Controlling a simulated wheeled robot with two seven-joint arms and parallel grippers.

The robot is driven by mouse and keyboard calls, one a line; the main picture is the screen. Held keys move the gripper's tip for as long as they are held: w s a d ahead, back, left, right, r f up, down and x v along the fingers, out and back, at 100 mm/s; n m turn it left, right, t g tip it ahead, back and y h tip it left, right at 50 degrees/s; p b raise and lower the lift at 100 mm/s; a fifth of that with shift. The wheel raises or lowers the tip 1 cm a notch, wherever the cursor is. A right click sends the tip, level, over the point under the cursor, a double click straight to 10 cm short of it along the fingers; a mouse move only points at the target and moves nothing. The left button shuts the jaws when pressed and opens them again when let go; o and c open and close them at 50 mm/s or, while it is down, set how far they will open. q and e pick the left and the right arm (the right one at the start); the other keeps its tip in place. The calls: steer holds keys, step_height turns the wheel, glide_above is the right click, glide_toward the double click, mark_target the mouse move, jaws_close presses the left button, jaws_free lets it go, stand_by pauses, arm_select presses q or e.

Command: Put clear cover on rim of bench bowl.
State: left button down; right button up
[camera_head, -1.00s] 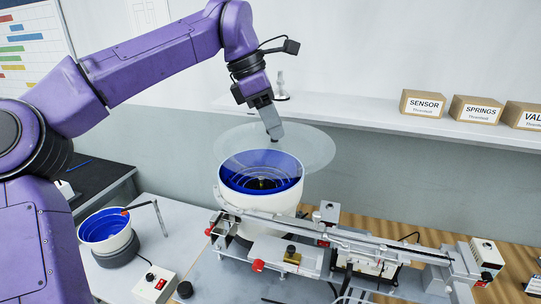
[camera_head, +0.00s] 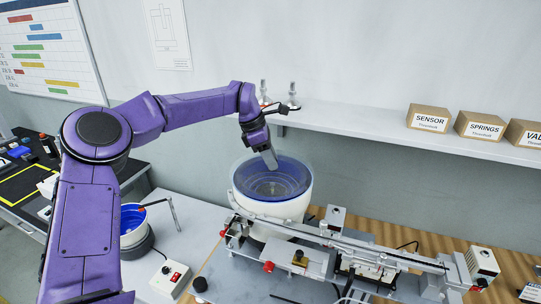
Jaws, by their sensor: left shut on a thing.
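The bench bowl (camera_head: 269,212) is a large white feeder bowl with a blue inside, standing on the bench in the middle of the head view. The clear cover (camera_head: 285,180) is a thin see-through disc that now overlaps the bowl's mouth. It looks level with the rim, but I cannot tell whether it touches all round. My left gripper (camera_head: 270,163) is above the back part of the bowl, pointing down, shut on the cover. Its fingertips hide the part they grip. My right gripper is not in view.
A linear rail unit (camera_head: 350,246) with red knobs runs right from the bowl. A smaller blue-lined bowl (camera_head: 133,222) stands at left, partly behind my left arm. A shelf (camera_head: 370,130) behind carries cardboard boxes (camera_head: 428,117). A switch box (camera_head: 171,279) sits in front.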

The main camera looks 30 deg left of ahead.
arm_select(q)
steer(key=shift+s+d+f, duration=0.1)
steer(key=shift+s+f, duration=0.05)
steer(key=shift+f, duration=0.1)
steer(key=shift+f+b, duration=0.3)
steer(key=shift+b, duration=0.1)
steer(key=c, duration=0.8)
jaws_free()
steer(key=shift+o, duration=0.2)
steer(key=shift+r, duration=0.1)
steer(key=shift+r, duration=0.1)
steer(key=v, duration=1.3)
steer(key=shift+d, duration=0.1)
